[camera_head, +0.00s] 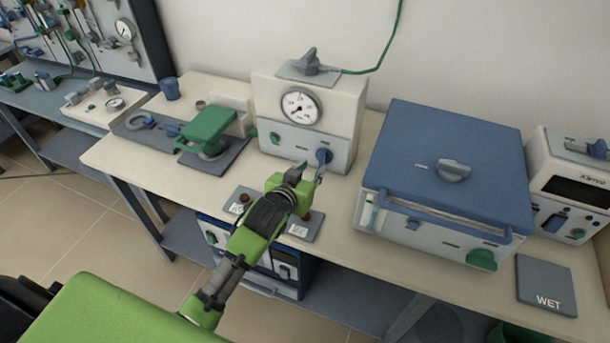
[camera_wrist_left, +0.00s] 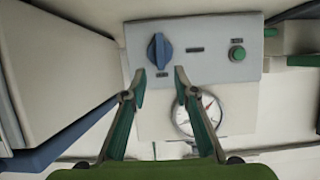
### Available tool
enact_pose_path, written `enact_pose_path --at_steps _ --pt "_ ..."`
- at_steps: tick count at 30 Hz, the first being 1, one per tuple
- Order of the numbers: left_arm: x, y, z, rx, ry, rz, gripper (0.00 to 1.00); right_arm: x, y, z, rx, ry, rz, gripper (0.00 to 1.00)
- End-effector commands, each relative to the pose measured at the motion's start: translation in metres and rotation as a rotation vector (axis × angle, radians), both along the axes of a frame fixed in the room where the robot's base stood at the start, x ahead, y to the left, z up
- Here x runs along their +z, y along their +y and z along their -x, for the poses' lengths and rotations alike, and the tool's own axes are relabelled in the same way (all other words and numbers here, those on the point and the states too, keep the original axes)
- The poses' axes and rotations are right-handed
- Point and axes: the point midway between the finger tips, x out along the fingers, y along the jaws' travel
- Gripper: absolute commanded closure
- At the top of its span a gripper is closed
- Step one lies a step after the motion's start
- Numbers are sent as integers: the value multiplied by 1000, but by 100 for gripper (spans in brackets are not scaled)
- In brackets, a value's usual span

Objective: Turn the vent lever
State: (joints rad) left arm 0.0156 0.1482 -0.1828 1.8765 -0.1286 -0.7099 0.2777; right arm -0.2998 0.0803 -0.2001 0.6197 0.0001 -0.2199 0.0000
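A white box with a round gauge (camera_head: 300,106) stands at the back of the bench. A blue lever-like knob (camera_head: 324,156) is on its lower front panel; in the left wrist view the knob (camera_wrist_left: 160,50) shows beyond the fingertips. My left gripper (camera_head: 309,172) is open and empty, just in front of this panel, its fingers apart and pointing at the knob. I cannot tell whether they touch it. A grey handle (camera_head: 453,171) is on top of the large blue-lidded furnace. No label readable here names the vent lever. My right gripper is not in view.
The blue-lidded furnace (camera_head: 440,135) stands right of the gauge box. A green-topped device (camera_head: 207,127) is to its left. A small plate (camera_head: 301,228) lies under my gripper, and a grey WET pad (camera_head: 546,284) lies at the right.

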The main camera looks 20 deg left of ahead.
Motion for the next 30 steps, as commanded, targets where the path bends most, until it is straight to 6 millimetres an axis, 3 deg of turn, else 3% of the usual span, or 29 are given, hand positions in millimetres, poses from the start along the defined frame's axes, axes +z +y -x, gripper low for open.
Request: enact_pose_path --at_steps 3,9,30 --pt "8 1 19 0 0 -1 73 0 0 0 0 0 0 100" --pt "15 1 37 0 1 -1 73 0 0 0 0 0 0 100" --pt "17 1 40 0 0 0 73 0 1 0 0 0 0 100"
